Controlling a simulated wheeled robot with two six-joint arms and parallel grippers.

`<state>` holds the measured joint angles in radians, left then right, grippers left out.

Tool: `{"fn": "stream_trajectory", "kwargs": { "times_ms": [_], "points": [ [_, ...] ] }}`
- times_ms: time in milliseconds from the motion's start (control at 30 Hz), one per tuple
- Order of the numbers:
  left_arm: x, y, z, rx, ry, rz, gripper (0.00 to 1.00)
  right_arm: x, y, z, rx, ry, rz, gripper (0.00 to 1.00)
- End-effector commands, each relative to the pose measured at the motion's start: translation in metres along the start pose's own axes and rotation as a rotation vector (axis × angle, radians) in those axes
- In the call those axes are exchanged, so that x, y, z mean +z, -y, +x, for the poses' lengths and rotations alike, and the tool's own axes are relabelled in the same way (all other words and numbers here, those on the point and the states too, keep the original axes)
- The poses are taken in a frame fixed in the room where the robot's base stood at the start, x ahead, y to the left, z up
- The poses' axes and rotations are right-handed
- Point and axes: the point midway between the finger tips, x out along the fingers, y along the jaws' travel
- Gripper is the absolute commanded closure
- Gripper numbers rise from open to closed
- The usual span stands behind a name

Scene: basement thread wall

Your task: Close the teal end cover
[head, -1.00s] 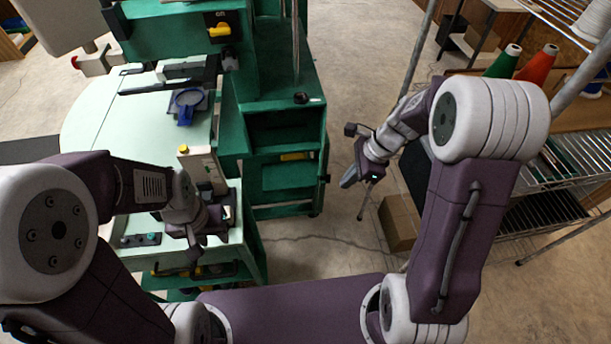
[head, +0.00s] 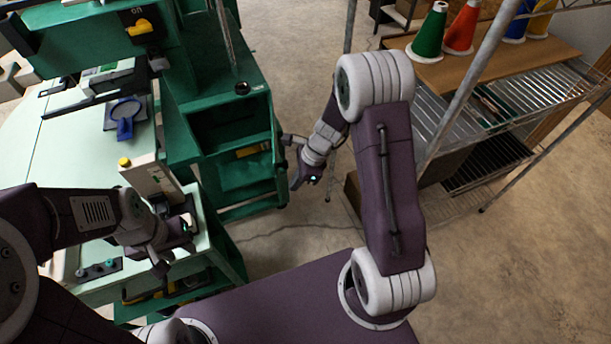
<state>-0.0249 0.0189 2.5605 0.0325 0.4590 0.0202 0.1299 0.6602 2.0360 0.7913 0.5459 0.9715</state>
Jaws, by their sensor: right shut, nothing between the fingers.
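The teal-green machine end (head: 222,127) stands left of centre, with a dark open compartment facing me. What looks like its teal end cover (head: 280,165) shows as a narrow upright panel at the right edge of this opening, seen nearly edge-on and standing open. My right gripper (head: 299,182) is shut and empty, just right of this panel; I cannot tell whether they touch. My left gripper (head: 162,264) is low over the pale machine table, well left of the cover; its fingers are too small to read.
A wire shelf (head: 535,100) with thread cones (head: 430,35) stands at the right. A cardboard box (head: 353,190) sits behind my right arm. Concrete floor (head: 285,240) is free in front of the machine.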

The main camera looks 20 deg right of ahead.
Motion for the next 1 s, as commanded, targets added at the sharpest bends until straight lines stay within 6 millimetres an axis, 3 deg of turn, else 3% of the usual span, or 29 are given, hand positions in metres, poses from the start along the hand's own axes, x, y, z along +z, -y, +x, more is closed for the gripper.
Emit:
{"fn": "stream_trajectory", "kwargs": {
  "times_ms": [200, 767, 1000],
  "points": [
    [-0.001, 0.0, -0.004, 0.0, -0.001, 0.0, 0.64, 0.02, 0.0, 0.006, -0.001, 0.0, 0.0, 1.0],
    [-0.001, 0.0, -0.007, 0.0, -0.001, 0.0, 0.64, 0.031, -0.001, 0.009, -0.009, 0.0, 0.025, 1.0],
    [-0.002, 0.0, -0.02, 0.0, -0.001, 0.0, 0.64, 0.069, -0.002, 0.022, -0.056, -0.001, 0.145, 1.0]
  ]
}}
